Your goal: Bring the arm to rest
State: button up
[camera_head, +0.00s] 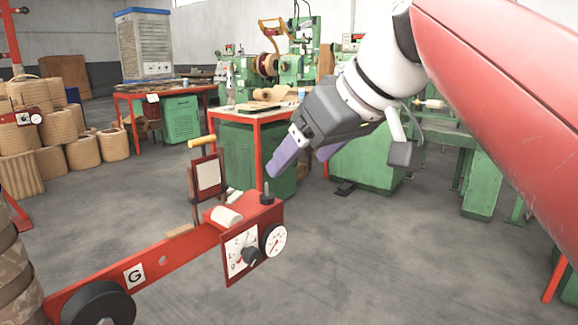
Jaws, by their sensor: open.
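My gripper (305,160) hangs at the end of my arm, which comes in from the upper right. Its two purple fingers are apart and point down and left, with nothing seen between them. The fingers are in the air, to the upper right of a red machine beam (165,259) in the picture. A wrist-mounted block hangs to the right of the gripper. I cannot tell the exact gap between the fingertips and the beam.
The beam carries dials (242,252), a yellow-handled lever (201,142) and a black wheel (98,304). Coils (82,152) are stacked at the left. Red-framed tables (262,114) and green machines (366,160) stand behind. Grey floor (390,265) is free at lower centre.

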jog(key=s+d+f+m+h, duration=0.2)
jog(key=s+d+f+m, duration=0.1)
jog(key=f, duration=0.7)
jog(key=s+d+f+m+h, duration=0.2)
jog(key=s+d+f, duration=0.2)
jog(key=f, duration=0.6)
jog(key=s+d+f+m+h, duration=0.2)
jog(key=s+d+f+m, duration=0.1)
jog(key=f, duration=0.7)
jog(key=s+d, duration=0.1)
jog(key=d, duration=0.1)
jog(key=shift+s+d+f+m, duration=0.15)
jog(key=shift+d+f+m, duration=0.15)
jog(key=shift+d, duration=0.1)
jog(key=shift+r, duration=0.1)
